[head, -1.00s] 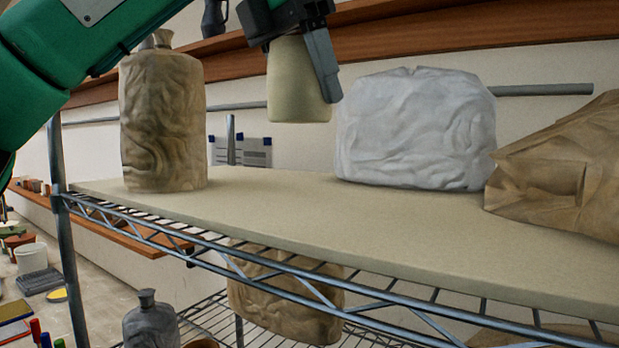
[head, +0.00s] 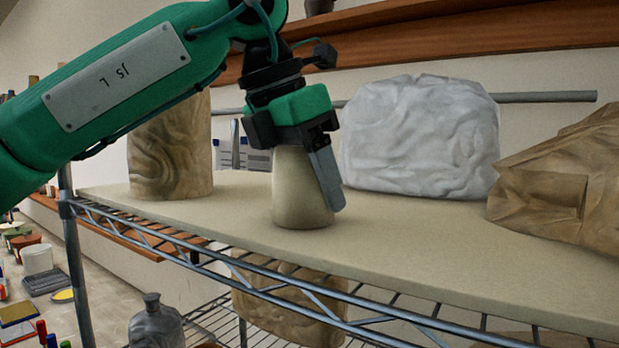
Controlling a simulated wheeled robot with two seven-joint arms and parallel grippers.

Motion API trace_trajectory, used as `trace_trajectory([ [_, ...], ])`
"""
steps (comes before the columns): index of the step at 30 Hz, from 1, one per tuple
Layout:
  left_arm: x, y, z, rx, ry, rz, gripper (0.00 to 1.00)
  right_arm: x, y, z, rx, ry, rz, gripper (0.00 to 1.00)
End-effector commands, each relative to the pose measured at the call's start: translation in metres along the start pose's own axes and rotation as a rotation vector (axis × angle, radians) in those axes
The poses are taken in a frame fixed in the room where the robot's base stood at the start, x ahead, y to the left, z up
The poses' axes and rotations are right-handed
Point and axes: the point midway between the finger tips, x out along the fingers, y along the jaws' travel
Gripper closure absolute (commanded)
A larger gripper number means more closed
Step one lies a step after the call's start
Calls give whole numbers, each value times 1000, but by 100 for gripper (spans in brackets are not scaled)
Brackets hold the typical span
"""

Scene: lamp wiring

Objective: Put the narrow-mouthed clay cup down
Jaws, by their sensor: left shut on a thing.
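The narrow-mouthed clay cup (head: 299,198) is pale beige and widens toward its base. It is upright, and its base is at the surface of the shelf board (head: 400,235); I cannot tell whether it bears fully on the board. My left gripper (head: 318,175) comes down from above and is shut on the cup, with one grey finger along its right side. The cup's mouth is hidden by the gripper. My right gripper is not in view.
A brown wrinkled bag (head: 172,150) stands left of the cup, partly behind my left arm. A white wrinkled bag (head: 420,135) stands behind to the right, and a brown paper bag (head: 560,180) at far right. The board's front is clear.

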Motion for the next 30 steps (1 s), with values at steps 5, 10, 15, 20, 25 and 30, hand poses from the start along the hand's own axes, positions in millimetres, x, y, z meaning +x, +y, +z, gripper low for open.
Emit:
trace_trajectory([
  [5,2,0,-1,1,0,0,68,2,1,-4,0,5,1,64],
  [10,2,0,-1,1,1,0,17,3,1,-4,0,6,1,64],
  [15,2,0,-1,1,1,0,16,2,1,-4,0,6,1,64],
  [20,0,0,0,1,1,0,16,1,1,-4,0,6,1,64],
  [25,-17,-1,0,-1,-2,0,16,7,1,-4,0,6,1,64],
  [30,-54,-1,0,-1,-3,1,16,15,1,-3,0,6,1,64],
])
